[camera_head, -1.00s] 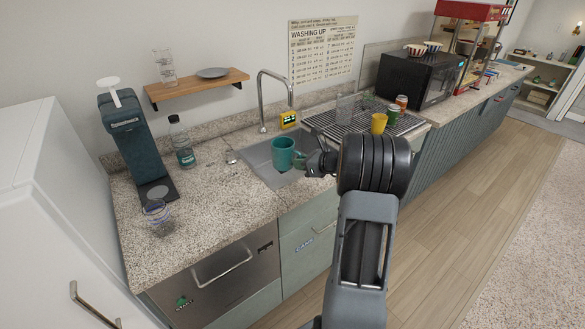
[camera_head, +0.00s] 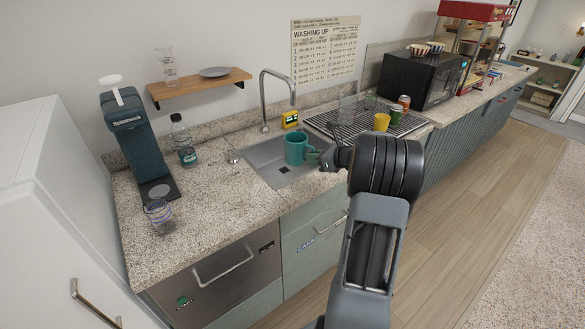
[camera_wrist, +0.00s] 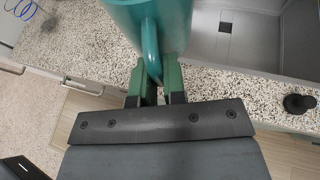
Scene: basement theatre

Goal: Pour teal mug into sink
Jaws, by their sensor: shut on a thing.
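The teal mug (camera_head: 296,148) is held above the right part of the sink (camera_head: 257,158) and looks about upright in the head view. My gripper (camera_head: 315,157) is to the right of the mug, shut on its handle. In the wrist view, the green fingers of my gripper (camera_wrist: 155,82) pinch the handle, and the teal mug (camera_wrist: 176,22) fills the top middle. The sink (camera_wrist: 266,58) shows at the right there, with its dark drain visible. I cannot see what is inside the mug.
A drying rack (camera_head: 346,128) with a yellow cup (camera_head: 382,122) and cans is to the right. A bottle (camera_head: 183,142) and a glass (camera_head: 158,214) stand left on the counter.

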